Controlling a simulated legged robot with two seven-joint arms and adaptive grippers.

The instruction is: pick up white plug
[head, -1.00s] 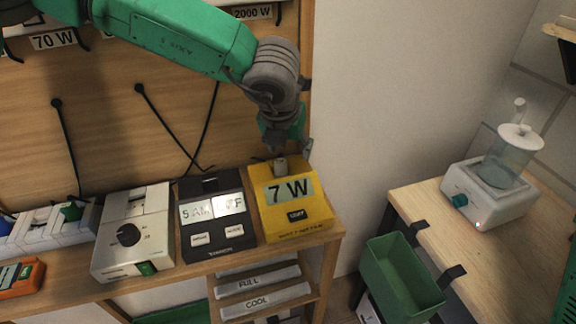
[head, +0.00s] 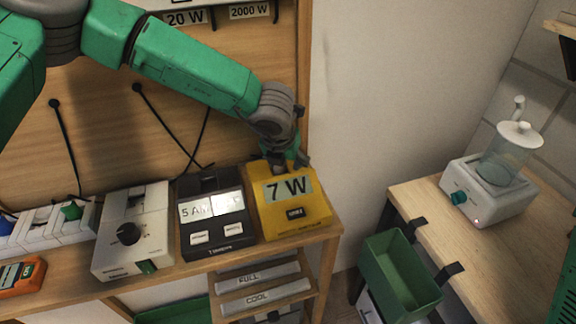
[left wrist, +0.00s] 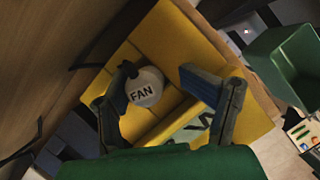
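The white plug (left wrist: 147,86), a round pale cap marked FAN, sits in the top of the yellow power meter (head: 310,223) that reads 7 W. In the head view my gripper hides the plug. My left gripper (head: 285,163) is low over the back of the meter. In the left wrist view the left gripper (left wrist: 172,92) is open, with a finger on either side of the plug. The plug is close to the left-hand finger and well clear of the other; contact cannot be told. My right gripper is not in view.
A black timer (head: 220,239) stands left of the meter, then a white box with a dial (head: 130,255) and a white power strip (head: 45,233). A green bin (head: 398,280) hangs on the right table's edge. Black cords hang on the wooden back panel.

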